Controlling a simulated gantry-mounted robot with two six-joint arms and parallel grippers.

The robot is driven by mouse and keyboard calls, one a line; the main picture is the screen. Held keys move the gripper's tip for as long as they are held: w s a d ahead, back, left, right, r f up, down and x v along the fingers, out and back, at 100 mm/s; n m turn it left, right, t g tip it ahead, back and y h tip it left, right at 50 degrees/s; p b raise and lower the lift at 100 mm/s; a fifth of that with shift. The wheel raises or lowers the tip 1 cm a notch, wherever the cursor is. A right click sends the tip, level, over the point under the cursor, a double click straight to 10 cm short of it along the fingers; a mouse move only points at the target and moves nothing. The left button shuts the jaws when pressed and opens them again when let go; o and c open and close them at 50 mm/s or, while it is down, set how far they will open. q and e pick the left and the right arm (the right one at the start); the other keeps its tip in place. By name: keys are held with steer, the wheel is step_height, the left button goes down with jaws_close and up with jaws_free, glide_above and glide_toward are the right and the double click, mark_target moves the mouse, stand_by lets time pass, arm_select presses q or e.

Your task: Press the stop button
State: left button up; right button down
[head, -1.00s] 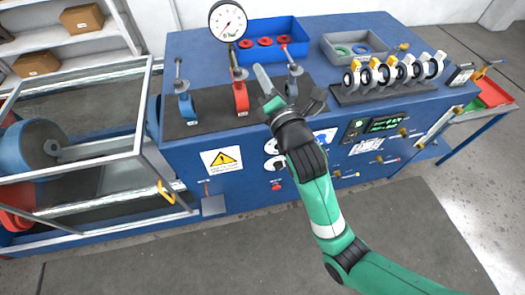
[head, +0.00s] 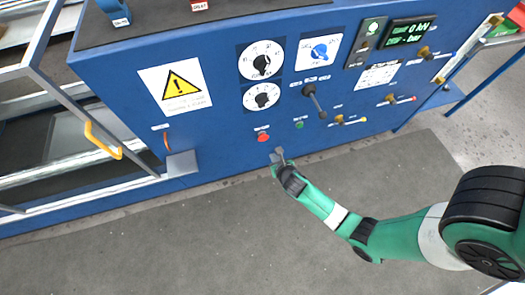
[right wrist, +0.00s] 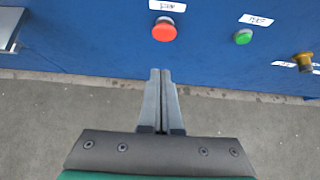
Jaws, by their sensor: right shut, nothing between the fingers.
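The red stop button (head: 263,137) is on the lower front of the blue machine panel, with a small label above it. It also shows in the right wrist view (right wrist: 164,30), above the fingertips. A green button (head: 299,124) sits to its right, also in the right wrist view (right wrist: 243,37). My right gripper (head: 277,155) is shut and empty, a little below and right of the red button in the head view. In the right wrist view its fingertips (right wrist: 160,72) are together, apart from the red button. My left gripper is not in view.
Above the buttons are two dials (head: 262,61), a blue knob (head: 320,50) and a black lever (head: 315,98). Brass valves (head: 390,98) stick out at right. A yellow handle (head: 102,140) is on the frame at left. The grey floor (head: 180,245) before the panel is clear.

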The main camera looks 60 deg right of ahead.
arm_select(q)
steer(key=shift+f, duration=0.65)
arm_select(e)
steer(key=shift+s+d+f, duration=0.15)
steer(key=shift+d+f, duration=0.05)
steer(key=shift+f, duration=0.55)
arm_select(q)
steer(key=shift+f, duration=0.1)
arm_select(e)
steer(key=shift+f, duration=0.1)
steer(key=b, duration=1)
glide_toward(264, 141)
steer(key=x, duration=0.5)
steer(key=shift+w+d+f, duration=0.15)
steer(key=shift+w+d, duration=0.1)
steer(key=shift+w, duration=0.05)
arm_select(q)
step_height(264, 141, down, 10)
